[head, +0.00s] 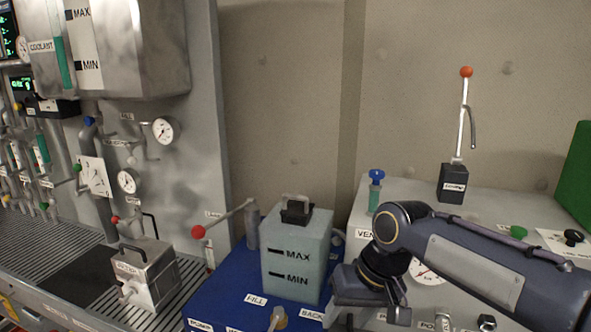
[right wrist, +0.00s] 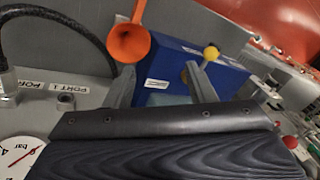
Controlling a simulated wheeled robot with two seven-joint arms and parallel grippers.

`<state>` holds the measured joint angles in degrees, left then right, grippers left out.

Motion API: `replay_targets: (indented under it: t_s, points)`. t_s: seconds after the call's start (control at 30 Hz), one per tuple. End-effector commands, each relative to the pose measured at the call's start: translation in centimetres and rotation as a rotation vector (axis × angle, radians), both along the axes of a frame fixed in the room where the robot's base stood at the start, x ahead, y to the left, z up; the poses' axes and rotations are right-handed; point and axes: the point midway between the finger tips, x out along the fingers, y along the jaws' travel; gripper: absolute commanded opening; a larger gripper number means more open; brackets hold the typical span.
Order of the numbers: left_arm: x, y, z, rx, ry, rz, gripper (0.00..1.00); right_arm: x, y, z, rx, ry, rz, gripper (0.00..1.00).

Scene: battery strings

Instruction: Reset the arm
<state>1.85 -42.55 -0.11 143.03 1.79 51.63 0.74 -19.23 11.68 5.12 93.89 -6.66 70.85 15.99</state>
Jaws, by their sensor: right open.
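My right arm comes in from the right in the head view, bent over the grey cabinet. Its dark gripper (head: 370,290) hangs in front of the cabinet, just right of the translucent tank. In the right wrist view the two grey fingers of the right gripper (right wrist: 160,90) stand apart with nothing seen between them. A blue box (right wrist: 185,65) and a yellow ball knob (right wrist: 211,53) lie beyond the fingers. My left gripper is not in view.
The translucent tank (head: 290,258) stands on a blue base (head: 228,290), beside a red-knobbed lever (head: 198,232). An upright red-ball lever (head: 462,115) stands on the grey cabinet (head: 405,192). An orange funnel (right wrist: 130,42) and a black hose (right wrist: 75,20) are near the right gripper.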

Motion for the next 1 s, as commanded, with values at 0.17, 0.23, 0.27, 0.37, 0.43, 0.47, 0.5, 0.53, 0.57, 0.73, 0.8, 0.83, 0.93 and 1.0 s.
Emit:
replay_targets:
  t_s: [0.17, 0.23, 0.27, 0.37, 0.43, 0.47, 0.5, 0.53, 0.57, 0.73, 0.8, 0.83, 0.93, 1.0]
  points:
    - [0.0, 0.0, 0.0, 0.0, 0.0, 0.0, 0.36, -6.6, -7.4, -0.7, 0.063, -0.1, -0.123, 0.5]
    - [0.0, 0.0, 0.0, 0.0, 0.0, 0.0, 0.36, -9.4, -9.2, -1.7, 0.083, -0.139, -0.169, 0.5]
    - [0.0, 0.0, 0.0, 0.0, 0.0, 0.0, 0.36, -10.5, -9.8, -2.2, 0.09, -0.158, -0.189, 0.5]
    - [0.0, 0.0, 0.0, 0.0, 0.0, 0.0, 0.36, -13.8, -11.1, -4.0, 0.111, -0.211, -0.249, 0.5]
    - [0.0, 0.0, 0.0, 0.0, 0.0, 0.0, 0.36, -15.6, -11.6, -5.3, 0.12, -0.242, -0.283, 0.5]
    - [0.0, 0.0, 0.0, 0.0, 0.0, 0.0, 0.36, -16.2, -11.7, -5.8, 0.124, -0.252, -0.295, 0.5]
    - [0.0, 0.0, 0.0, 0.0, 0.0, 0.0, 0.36, -16.9, -11.7, -6.3, 0.128, -0.266, -0.309, 0.5]
    - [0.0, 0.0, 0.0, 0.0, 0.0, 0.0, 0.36, -17.3, -11.7, -6.7, 0.13, -0.273, -0.318, 0.5]
    - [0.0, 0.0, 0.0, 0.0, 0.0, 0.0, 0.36, -17.7, -11.8, -7.0, 0.132, -0.281, -0.325, 0.5]
    - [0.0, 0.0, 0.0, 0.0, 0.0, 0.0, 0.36, -18.4, -11.7, -7.8, 0.134, -0.298, -0.34, 0.5]
    - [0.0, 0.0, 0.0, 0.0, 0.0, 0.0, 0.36, -18.4, -11.7, -7.8, 0.135, -0.297, -0.34, 0.5]
    - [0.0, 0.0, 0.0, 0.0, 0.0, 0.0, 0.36, -18.4, -11.7, -7.8, 0.135, -0.297, -0.34, 0.5]
    - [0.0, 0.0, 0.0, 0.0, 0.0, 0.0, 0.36, -18.4, -11.7, -7.8, 0.135, -0.297, -0.339, 0.5]
    - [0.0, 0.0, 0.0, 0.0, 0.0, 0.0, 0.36, -18.4, -11.7, -7.8, 0.135, -0.296, -0.338, 0.5]
